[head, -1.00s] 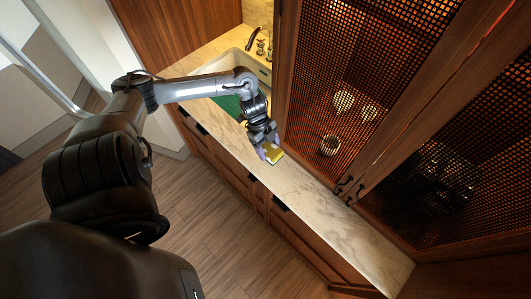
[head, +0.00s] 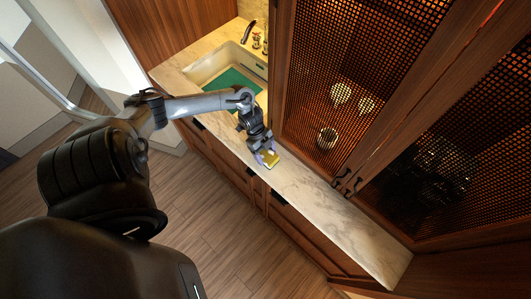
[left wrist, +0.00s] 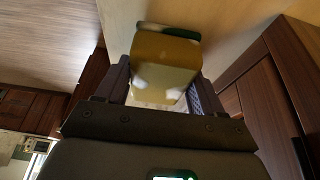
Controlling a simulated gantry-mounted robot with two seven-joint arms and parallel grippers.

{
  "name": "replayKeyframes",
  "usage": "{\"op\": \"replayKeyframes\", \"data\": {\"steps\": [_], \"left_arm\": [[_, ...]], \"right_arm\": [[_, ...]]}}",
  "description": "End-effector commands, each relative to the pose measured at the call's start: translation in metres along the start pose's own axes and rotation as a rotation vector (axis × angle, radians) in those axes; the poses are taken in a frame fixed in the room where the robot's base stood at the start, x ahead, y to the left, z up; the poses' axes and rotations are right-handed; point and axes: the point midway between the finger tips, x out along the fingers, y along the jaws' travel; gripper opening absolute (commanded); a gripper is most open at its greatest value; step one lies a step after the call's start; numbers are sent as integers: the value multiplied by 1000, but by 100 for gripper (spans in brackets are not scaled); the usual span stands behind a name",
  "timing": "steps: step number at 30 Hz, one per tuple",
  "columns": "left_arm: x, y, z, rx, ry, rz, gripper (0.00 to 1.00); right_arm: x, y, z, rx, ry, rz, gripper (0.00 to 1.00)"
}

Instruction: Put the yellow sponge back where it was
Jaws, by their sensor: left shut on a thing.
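The yellow sponge (head: 270,158) is between the fingers of my left gripper (head: 266,154), over the marble countertop near the sink in the head view. In the left wrist view the sponge (left wrist: 165,65) is a yellow block with a dark green layer at its far edge. My left gripper (left wrist: 160,90) is shut on it, one finger on each side. Whether the sponge touches the counter is hard to tell. My right gripper is not in view.
The sink (head: 222,72) with a green mat (head: 232,83) lies behind the gripper, with a faucet (head: 248,32) beyond. The marble counter (head: 320,205) is clear toward the lower right. Mesh-front cabinets (head: 345,75) stand close along its right side.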

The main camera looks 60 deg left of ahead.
Motion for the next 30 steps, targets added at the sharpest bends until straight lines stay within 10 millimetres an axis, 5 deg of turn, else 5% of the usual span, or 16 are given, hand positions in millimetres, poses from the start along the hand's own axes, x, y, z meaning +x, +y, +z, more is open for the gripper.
{"op": "replayKeyframes", "data": {"steps": [8,9,14,23,30], "left_arm": [[3,0,2,0,-1,0,39],[3,0,2,0,-1,0,71],[3,0,1,0,-1,1,93],[1,0,1,0,0,0,93],[-20,0,1,3,-4,0,93]], "right_arm": [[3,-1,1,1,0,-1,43],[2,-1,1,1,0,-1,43],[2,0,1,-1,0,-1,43],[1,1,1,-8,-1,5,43],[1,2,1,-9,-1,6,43]]}}
